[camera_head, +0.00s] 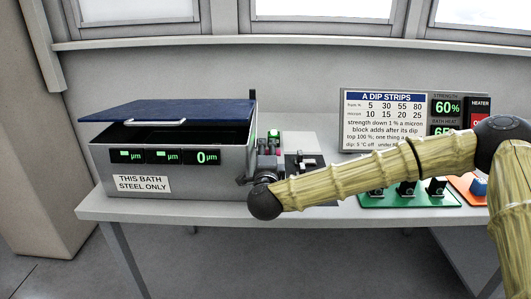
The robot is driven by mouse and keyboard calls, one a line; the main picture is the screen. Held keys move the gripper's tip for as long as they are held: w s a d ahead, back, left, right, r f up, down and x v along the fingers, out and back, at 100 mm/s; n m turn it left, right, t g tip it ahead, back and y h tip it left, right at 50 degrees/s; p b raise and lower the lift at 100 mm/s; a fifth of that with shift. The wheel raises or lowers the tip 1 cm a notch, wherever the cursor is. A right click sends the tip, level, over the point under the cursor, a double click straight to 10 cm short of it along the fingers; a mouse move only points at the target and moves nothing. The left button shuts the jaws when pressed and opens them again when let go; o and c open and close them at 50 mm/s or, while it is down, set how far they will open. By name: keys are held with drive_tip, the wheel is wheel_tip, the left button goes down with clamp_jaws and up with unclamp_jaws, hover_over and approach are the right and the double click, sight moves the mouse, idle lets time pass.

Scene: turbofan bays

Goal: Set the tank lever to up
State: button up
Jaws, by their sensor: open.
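The steel tank (205,183) stands on the left of the bench, with its blue lid (190,110) tilted open over a dark inside. A thin dark upright (253,110) rises at its right back corner. A small dark part (243,181) juts out low at the tank's right side; I cannot tell which of these, if either, is the lever. My gripper (268,155) is just right of the tank, beyond my arm's dark wrist joint. It is open, small and partly hidden among grey parts. Whether it touches anything is unclear.
Three displays and a "THIS BATH STEEL ONLY" label (142,184) are on the tank front. A dip strips sign (383,120) and a strength and heater panel (447,108) stand at the back right. A green plate with dark blocks (375,203) and an orange plate lie below my arm.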

drive_tip(key=shift+s, duration=0.1)
drive_tip(key=s, duration=1.1)
drive_tip(key=shift+s+f, duration=0.15)
drive_tip(key=shift+s, duration=0.25)
